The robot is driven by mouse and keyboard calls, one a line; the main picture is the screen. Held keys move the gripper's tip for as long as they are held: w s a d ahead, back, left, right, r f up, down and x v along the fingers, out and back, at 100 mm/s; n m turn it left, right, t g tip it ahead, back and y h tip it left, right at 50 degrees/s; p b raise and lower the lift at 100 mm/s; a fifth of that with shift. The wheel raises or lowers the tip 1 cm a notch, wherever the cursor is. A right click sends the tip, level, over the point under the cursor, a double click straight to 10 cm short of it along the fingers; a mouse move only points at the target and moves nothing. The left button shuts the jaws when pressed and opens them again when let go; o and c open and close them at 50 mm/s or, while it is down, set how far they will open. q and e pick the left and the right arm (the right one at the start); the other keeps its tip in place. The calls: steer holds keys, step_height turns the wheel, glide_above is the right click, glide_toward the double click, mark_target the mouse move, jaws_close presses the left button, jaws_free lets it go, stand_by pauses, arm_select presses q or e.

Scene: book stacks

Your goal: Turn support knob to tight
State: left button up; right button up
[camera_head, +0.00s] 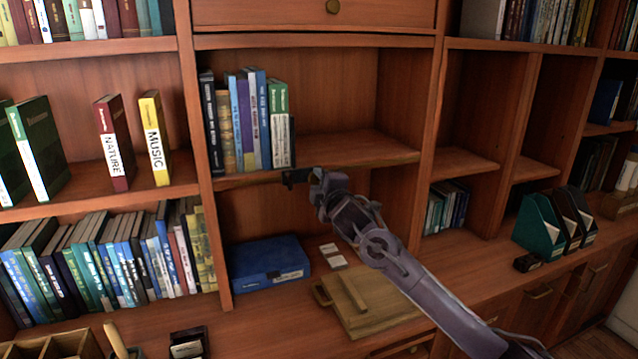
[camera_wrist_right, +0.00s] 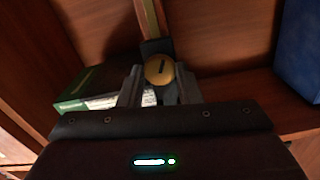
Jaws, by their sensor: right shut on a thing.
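The support knob (camera_wrist_right: 159,69) is a round brass disc with a dark slot, seen in the right wrist view between my fingertips. It sits in front of a dark bracket at the end of a wooden strip. My right gripper (camera_wrist_right: 161,86) is shut on the knob, one finger on each side. In the head view my right gripper (camera_head: 293,178) is at the front edge of the middle shelf (camera_head: 355,150), below the row of books; the knob cannot be made out there. My left gripper is not in view.
Upright books (camera_head: 246,120) stand on the shelf just above my right gripper. A blue box (camera_head: 268,265) and a wooden box (camera_head: 366,300) lie on the counter below. A green book (camera_wrist_right: 88,85) shows beside the fingers in the wrist view. The shelf's right part is empty.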

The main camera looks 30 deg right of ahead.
steer(key=shift+f, duration=0.1)
steer(key=o, duration=1)
steer(key=shift+s+a, duration=0.1)
steer(key=shift+s, duration=0.15)
steer(key=shift+b+v, duration=1.35)
steer(key=shift+v, duration=2.3)
